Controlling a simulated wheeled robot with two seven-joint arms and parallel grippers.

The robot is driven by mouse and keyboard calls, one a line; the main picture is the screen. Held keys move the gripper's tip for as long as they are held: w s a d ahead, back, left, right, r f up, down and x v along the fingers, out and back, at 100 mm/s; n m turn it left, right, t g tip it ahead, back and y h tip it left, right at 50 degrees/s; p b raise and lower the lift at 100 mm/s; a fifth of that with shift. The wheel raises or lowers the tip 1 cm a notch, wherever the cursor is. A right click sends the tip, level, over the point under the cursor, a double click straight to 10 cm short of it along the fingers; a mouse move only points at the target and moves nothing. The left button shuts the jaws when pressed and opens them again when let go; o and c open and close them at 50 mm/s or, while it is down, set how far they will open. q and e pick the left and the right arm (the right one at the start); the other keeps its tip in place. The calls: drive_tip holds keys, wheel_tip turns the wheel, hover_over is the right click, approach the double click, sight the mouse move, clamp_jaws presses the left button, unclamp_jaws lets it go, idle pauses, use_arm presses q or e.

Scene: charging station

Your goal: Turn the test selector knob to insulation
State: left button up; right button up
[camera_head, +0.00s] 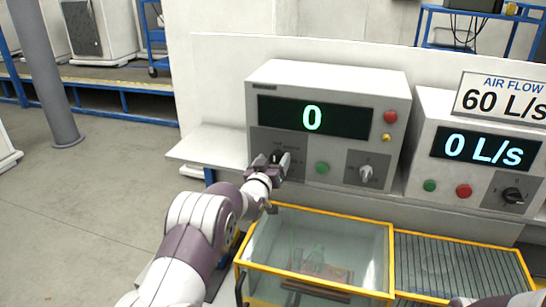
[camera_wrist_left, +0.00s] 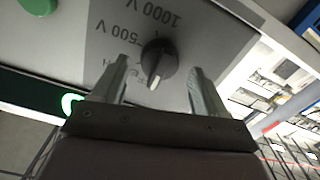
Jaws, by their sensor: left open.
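The tester (camera_head: 330,80) is a light grey box whose dark display reads a green 0. My left gripper (camera_head: 280,166) is in front of its left dark panel (camera_head: 262,140) and hides most of it in the head view. In the left wrist view, a black round knob (camera_wrist_left: 158,60) with a white pointer mark sits on a grey panel. "500 V" and "1000 V" are printed beside it; other lettering is partly hidden. My left gripper (camera_wrist_left: 160,82) is open, with one finger on each side of the knob and gaps visible. Only a sliver of my right arm shows at the bottom right.
The tester also carries a red button (camera_head: 390,117), a green button (camera_head: 322,168) and another knob (camera_head: 366,174). An air flow unit (camera_head: 470,140) stands to the right. A yellow-framed glass case (camera_head: 330,219) lies below, close to my left forearm.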

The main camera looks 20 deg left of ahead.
use_arm(q)
drive_tip(key=shift+w+d+f, duration=0.15)
drive_tip(key=shift+w+f, duration=0.05)
drive_tip(key=shift+w, duration=0.15)
drive_tip(key=c, duration=1.1)
drive_tip(key=shift+o, duration=0.2)
drive_tip(key=shift+f+m+b, duration=0.15)
drive_tip(key=shift+m+b, duration=0.15)
drive_tip(key=shift+b, duration=0.4)
drive_tip(key=m+b, duration=0.2)
drive_tip(key=b, duration=0.1)
drive_tip(key=m+b, duration=0.3)
drive_tip(key=b, duration=0.1)
drive_tip(key=m+b, duration=0.2)
drive_tip(key=b, duration=0.2)
drive_tip(key=shift+d+f, duration=0.1)
drive_tip(key=shift+f, duration=0.15)
drive_tip(key=m+b, duration=0.7)
drive_tip(key=b, duration=0.2)
drive_tip(key=shift+d+m, duration=0.1)
drive_tip(key=shift+m, duration=0.2)
drive_tip(key=shift+m+b, duration=0.75)
drive_tip(key=shift+m, duration=0.45)
drive_tip(key=shift+m+b, duration=0.6)
drive_tip(key=shift+m, duration=0.4)
